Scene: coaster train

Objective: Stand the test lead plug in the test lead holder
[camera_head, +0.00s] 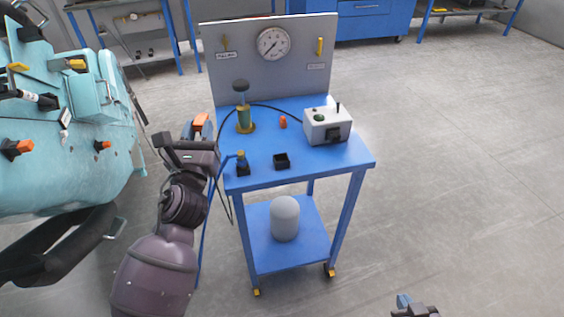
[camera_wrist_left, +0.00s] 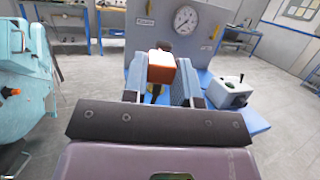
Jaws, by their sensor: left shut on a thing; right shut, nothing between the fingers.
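My left gripper (camera_head: 199,131) is shut on an orange block with dark parts, which looks like the test lead plug (camera_head: 201,121). It is held in the air just left of the blue cart. In the left wrist view the plug (camera_wrist_left: 161,69) sits between the two grey-blue fingers (camera_wrist_left: 161,85), with a dark part below it. A thin black cable loops over the cart from the grey box toward this gripper. A small black square cup, likely the test lead holder (camera_head: 282,161), stands empty-looking on the cart's front. My right gripper (camera_head: 415,308) is shut and empty at the bottom edge.
The blue cart (camera_head: 345,155) carries a grey box (camera_head: 327,125), a brass post (camera_head: 244,118), a small orange cone (camera_head: 283,122) and a blue-topped fitting in a black base (camera_head: 243,166). A gauge panel (camera_head: 300,70) stands behind. A teal machine (camera_head: 70,130) is at left.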

